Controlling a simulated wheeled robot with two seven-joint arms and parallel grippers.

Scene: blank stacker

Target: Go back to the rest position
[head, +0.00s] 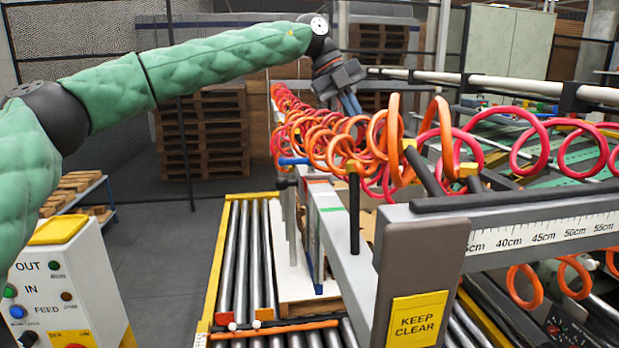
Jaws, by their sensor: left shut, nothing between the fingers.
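My left arm, in a green padded sleeve, reaches across from the left side of the head view. My left gripper (350,103) hangs from its end, pointing down above the far part of the machine. It is shut and empty, beside the coiled hoses in the picture. Its fingertips are partly hard to make out against the coils. My right gripper is not in view.
Orange and red coiled hoses (345,145) run along and over the machine frame. A roller conveyor (236,262) lies below. A control box (70,285) stands at left, a "KEEP CLEAR" plate (418,318) in front. Pallets (205,135) stand behind; grey floor (160,250) is clear.

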